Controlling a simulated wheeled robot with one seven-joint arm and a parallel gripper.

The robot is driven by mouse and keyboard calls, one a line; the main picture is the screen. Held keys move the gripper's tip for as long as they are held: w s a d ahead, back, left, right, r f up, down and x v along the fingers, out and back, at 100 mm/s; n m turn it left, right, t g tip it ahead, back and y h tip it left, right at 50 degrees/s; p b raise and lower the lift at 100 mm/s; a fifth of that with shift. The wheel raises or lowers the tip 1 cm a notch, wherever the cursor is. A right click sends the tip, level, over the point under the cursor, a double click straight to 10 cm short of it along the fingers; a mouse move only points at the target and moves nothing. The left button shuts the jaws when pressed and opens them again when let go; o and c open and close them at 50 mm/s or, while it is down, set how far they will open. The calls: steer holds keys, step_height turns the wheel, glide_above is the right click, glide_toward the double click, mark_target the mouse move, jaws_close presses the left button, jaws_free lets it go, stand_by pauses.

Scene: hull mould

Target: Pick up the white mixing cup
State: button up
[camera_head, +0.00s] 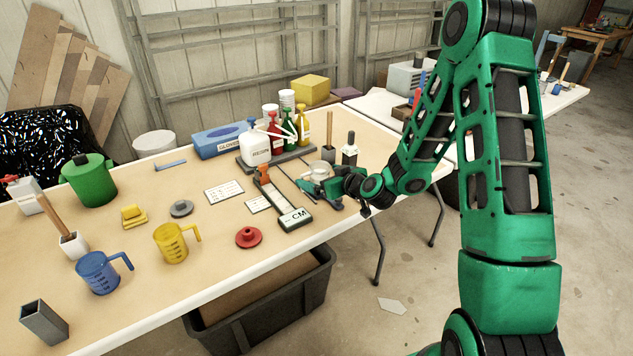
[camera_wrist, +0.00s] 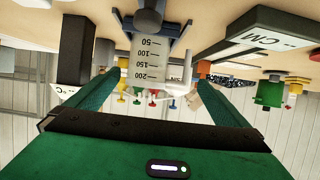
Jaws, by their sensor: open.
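The white mixing cup (camera_wrist: 158,62) is pale and translucent, with a printed scale from 50 to 200. In the wrist view, which is upside down, it appears between the two green fingers. My gripper (camera_wrist: 156,80) is open, with one finger on each side of the cup; I cannot tell whether either touches it. In the head view, a small pale cup (camera_head: 321,169) stands on the table beside my gripper (camera_head: 312,186), which is low near the table's right part. My gripper partly hides what is around it.
A digital scale marked CM (camera_head: 294,219) lies just left of my gripper. A dark-handled block (camera_head: 349,155) stands to the right, and bottles (camera_head: 256,148) stand behind. The yellow jug (camera_head: 171,243) and blue jug (camera_head: 98,274) are farther left. The table's front edge is close.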

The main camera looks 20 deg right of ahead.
mark_target(318, 175)
steer(key=x, duration=0.4)
steer(key=shift+w+f, duration=0.2)
steer(key=shift+w, duration=0.2)
steer(key=shift+c, duration=0.6)
steer(key=c, duration=0.9)
steer(key=shift+r, duration=0.1)
